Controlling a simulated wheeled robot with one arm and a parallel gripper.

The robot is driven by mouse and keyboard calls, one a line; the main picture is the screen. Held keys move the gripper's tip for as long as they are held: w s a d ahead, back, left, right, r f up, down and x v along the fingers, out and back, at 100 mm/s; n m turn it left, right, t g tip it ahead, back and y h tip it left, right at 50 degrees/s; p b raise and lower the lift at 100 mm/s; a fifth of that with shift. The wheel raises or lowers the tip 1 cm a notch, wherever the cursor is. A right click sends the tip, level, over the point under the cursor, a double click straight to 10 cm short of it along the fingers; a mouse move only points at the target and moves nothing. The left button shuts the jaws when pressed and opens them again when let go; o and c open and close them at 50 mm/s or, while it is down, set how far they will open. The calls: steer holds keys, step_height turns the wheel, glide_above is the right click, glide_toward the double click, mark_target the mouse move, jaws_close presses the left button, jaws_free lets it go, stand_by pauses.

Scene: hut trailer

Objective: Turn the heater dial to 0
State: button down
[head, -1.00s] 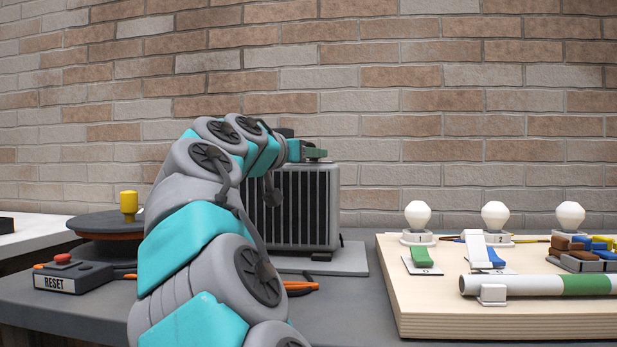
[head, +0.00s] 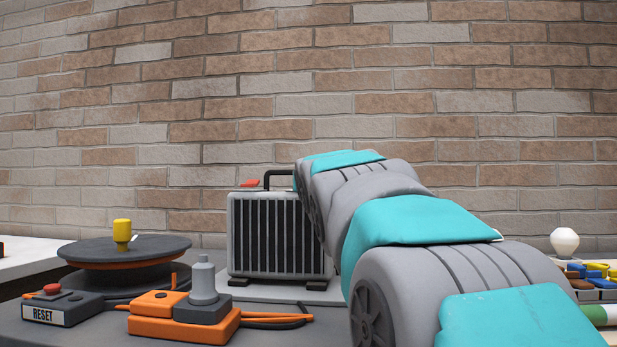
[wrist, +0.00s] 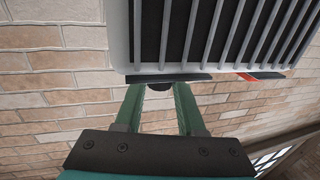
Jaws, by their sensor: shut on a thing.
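The heater (head: 232,235) is a pale box with a dark vertical grille, upright at the back of the counter. In the wrist view its grille face (wrist: 118,35) fills the top, upside down. My gripper (wrist: 159,90) has green fingers at the heater's top edge, either side of a small dark round piece, which looks like the dial (wrist: 160,84). The fingers are closed on it. Its markings and setting cannot be read. In the head view my arm covers the heater's right end, hiding the gripper and dial.
A black handle (head: 267,176) and a red piece (head: 250,183) are on the heater's top. A RESET box (head: 62,307), a turntable (head: 90,251) and an orange device with a grey knob (head: 203,285) stand at left. A bulb (head: 565,241) shows at right.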

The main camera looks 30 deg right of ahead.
steer(key=shift+y, duration=0.3)
steer(key=c, duration=0.5)
jaws_free()
steer(key=v, duration=0.7)
steer(key=shift+s, duration=0.4)
steer(key=shift+a+f, duration=0.1)
